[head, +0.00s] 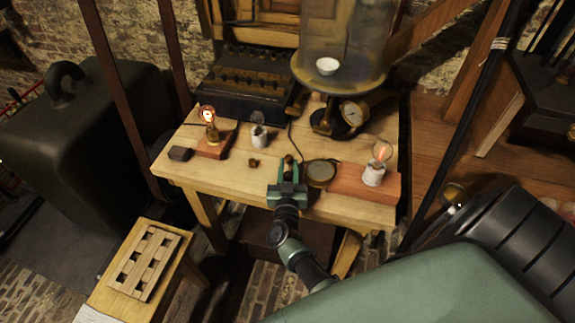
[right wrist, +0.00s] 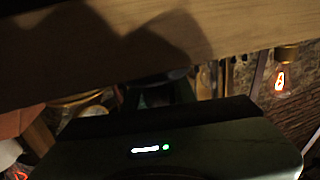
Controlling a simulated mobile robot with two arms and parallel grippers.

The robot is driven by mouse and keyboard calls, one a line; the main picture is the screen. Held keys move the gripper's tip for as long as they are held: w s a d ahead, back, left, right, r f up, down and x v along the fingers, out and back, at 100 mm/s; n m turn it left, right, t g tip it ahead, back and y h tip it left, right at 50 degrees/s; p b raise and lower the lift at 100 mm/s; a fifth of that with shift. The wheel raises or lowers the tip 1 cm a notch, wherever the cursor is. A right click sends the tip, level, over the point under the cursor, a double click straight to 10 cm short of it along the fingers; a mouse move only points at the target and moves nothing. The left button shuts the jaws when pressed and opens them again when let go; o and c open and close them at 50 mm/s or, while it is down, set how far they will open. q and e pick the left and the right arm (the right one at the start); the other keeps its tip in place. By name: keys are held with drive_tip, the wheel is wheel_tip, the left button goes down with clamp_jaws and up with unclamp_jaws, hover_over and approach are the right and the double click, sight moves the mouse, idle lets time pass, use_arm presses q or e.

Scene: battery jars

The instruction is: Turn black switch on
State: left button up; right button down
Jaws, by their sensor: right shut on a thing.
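My right gripper (head: 288,170) is at the front edge of the wooden table (head: 230,181), shut on a small dark thing at its fingertips. The fingers hide most of that thing, and I cannot tell whether it is the black switch. A small dark block (head: 180,153) lies at the table's left front. A glowing bulb (head: 208,114) stands on a wooden base at the left; another bulb (head: 382,152), with an orange glow, stands in a white holder on a reddish board at the right. In the right wrist view a glowing bulb (right wrist: 281,80) shows. My left gripper is out of view.
A round brass-rimmed dial (head: 320,173) lies just right of the gripper. A small brass piece (head: 254,162) and a white jar (head: 259,136) stand to its left. A glass bell (head: 343,45) and a gauge (head: 354,112) are behind. A slotted wooden rack (head: 146,262) sits on a lower bench.

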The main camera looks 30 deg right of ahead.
idle(0.4)
drive_tip(key=c, duration=1.1)
unclamp_jaws()
drive_tip(key=shift+c, duration=0.2)
